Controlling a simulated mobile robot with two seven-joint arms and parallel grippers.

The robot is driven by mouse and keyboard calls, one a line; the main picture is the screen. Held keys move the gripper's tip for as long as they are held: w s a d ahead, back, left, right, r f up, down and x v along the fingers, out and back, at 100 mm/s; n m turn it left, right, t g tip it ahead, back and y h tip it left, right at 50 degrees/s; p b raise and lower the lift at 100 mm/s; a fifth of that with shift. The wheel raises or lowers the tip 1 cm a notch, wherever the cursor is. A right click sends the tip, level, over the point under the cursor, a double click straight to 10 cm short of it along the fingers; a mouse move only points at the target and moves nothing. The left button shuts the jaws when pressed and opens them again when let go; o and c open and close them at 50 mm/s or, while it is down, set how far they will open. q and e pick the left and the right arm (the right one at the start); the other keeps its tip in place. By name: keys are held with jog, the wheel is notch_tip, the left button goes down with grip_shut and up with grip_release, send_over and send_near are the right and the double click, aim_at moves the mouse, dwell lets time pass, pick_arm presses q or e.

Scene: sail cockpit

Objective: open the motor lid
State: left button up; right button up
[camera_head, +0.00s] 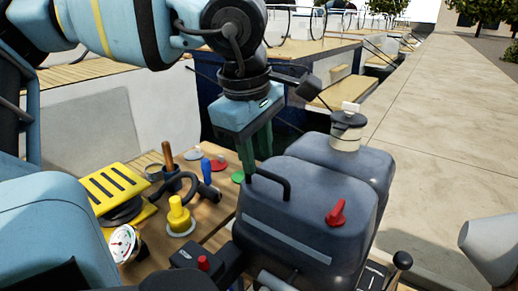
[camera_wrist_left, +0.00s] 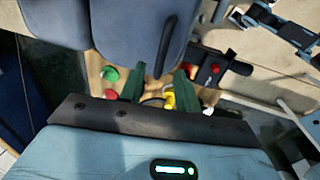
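The motor lid (camera_head: 300,215) is the dark blue-grey cover in the middle of the head view, and it looks shut. A black bar handle (camera_head: 270,183) stands on its left side, and a red latch (camera_head: 337,213) sits on its near right side. The lid also shows at the top of the left wrist view (camera_wrist_left: 120,22), with the handle (camera_wrist_left: 164,48) hanging into the gap. My left gripper (camera_head: 256,162) points down just beyond the handle, its green fingers apart (camera_wrist_left: 158,82) and empty. Contact with the handle cannot be told.
Left of the motor, a wooden bench (camera_head: 215,215) holds a yellow slotted block (camera_head: 113,187), a yellow plug (camera_head: 179,214), a gauge (camera_head: 123,244) and coloured caps. A filler post (camera_head: 347,130) stands behind the lid. Bare concrete dock (camera_head: 440,120) lies to the right.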

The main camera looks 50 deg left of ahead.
pick_arm(q)
jog(key=shift+w+f, duration=0.25)
jog(key=shift+f, duration=0.8)
grip_shut()
